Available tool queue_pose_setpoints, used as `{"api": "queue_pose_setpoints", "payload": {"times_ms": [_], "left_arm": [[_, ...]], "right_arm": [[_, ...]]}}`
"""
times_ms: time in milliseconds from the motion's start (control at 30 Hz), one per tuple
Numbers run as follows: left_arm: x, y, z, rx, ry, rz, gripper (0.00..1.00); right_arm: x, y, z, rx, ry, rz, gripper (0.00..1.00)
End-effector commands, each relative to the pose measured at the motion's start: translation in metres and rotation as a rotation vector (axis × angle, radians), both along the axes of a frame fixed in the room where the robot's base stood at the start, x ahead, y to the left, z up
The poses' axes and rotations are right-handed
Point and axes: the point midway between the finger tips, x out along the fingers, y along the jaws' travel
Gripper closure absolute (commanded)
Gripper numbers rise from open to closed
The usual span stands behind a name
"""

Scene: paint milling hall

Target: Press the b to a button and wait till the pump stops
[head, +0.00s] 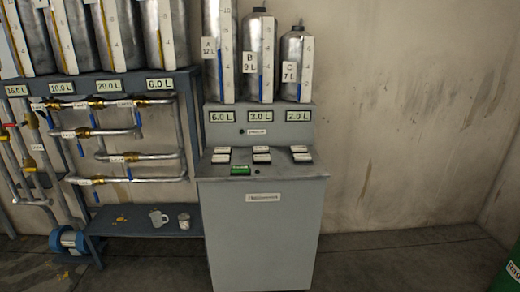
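A grey console (258,235) stands in the middle. On its sloped top are several small buttons with white labels, such as a left one (221,158), a middle one (261,158) and a right one (302,157). A green button (240,170) sits at the front left. The label texts are too small to read, so I cannot tell which is B to A. Metal vessels A (219,60), B (258,60) and C (296,65) stand above. The displays below them read 6.0 L (221,116), 3.0 L (260,116) and 2.0 L (299,116). Neither gripper is in view.
A small dark indicator (241,132) sits beside a label on the console's upright panel. Pipes with valves (125,157) and larger tanks (120,40) are at left. A low shelf (140,226) holds a jug and a cup.

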Motion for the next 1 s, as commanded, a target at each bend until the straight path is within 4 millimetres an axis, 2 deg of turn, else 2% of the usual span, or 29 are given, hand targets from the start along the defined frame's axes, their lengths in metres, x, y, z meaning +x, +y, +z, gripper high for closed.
{"api": "queue_pose_setpoints", "payload": {"times_ms": [33,133,167,1000], "left_arm": [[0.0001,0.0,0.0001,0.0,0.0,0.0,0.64],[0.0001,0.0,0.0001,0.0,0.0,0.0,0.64],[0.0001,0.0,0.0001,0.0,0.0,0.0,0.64],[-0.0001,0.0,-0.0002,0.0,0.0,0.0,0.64]], "right_arm": [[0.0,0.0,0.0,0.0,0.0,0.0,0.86],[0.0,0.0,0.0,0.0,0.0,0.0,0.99],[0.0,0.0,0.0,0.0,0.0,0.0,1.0],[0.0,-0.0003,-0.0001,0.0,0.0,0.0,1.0]]}}
